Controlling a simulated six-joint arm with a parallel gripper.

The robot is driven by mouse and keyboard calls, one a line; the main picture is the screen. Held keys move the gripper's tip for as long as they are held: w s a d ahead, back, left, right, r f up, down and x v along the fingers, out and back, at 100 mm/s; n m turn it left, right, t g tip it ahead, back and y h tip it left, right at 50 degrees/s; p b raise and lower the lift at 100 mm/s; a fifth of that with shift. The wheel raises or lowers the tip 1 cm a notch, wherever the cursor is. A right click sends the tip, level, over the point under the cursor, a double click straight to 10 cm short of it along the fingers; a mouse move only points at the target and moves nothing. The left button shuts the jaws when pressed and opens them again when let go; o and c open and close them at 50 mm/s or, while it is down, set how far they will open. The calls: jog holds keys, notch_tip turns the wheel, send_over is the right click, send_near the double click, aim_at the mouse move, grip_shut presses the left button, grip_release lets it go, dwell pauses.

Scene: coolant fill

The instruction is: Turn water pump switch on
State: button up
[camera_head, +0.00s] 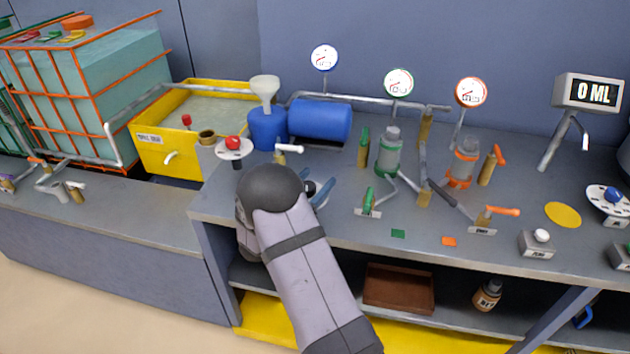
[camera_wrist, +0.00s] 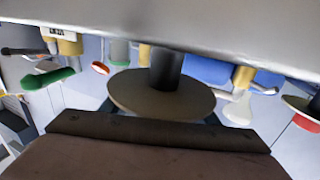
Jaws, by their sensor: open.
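My gripper (camera_head: 318,190) is mostly hidden behind my arm in the camera_head view. Its blue-grey fingers show apart, low over the bench's front edge, beside a small dark knob on a pale disc (camera_head: 310,187). In the wrist view a dark round disc with a post (camera_wrist: 162,95) is close in front of the gripper; I cannot tell if it is touched. A small grey box with a white knob (camera_head: 537,243), its label seeming to read PUMP, stands at the bench's front right, far from my gripper. I cannot tell which control is the water pump switch.
A red knob on a white disc (camera_head: 233,147) is left of my gripper. A blue tank (camera_head: 320,120), valves, pipes and gauges stand behind. A green-handled valve (camera_head: 369,203) is to the right. A yellow basin (camera_head: 165,150) is at left. A blue-knobbed dial (camera_head: 610,198) is far right.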

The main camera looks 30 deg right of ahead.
jog(key=c, duration=1)
jog(key=shift+c, duration=0.2)
jog(key=shift+m+g, duration=0.3)
jog(key=shift+g, duration=0.1)
jog(key=m+g, duration=0.1)
jog(key=m+g+h+b, duration=0.1)
jog(key=g, duration=0.1)
jog(key=shift+s+d+h, duration=0.15)
jog(key=shift+s+h, duration=0.15)
jog(key=shift+s, duration=0.05)
jog(key=shift+s+m+g+b, duration=0.2)
jog(key=shift+m+g, duration=0.25)
jog(key=shift+g, duration=0.25)
jog(key=shift+s+m+g+b, duration=0.1)
jog(key=shift+m+g+b, duration=0.1)
jog(key=shift+m+g, duration=0.4)
jog(key=shift+r, duration=0.1)
jog(key=o, duration=1)
